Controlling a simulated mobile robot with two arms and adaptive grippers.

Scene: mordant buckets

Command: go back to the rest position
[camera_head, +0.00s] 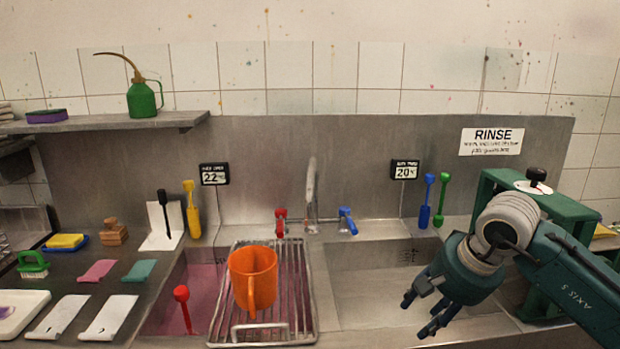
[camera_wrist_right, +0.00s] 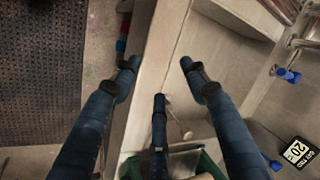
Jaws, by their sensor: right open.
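My right gripper (camera_head: 424,310) is at the right of the head view, over the front part of the right sink basin. Its fingers are spread and nothing is between them. In the right wrist view its fingers (camera_wrist_right: 157,75) are also apart and empty, above the counter's front edge. My left gripper is not in view. An orange mug (camera_head: 253,278) stands on the wire rack (camera_head: 222,324) across the left basin, apart from my right gripper.
The left basin holds pinkish liquid and a red-headed tool (camera_head: 182,295). A faucet (camera_head: 311,190) with red and blue taps stands behind the basins. A green frame (camera_head: 497,190) stands at the right beside my arm. The right basin (camera_head: 375,285) looks empty.

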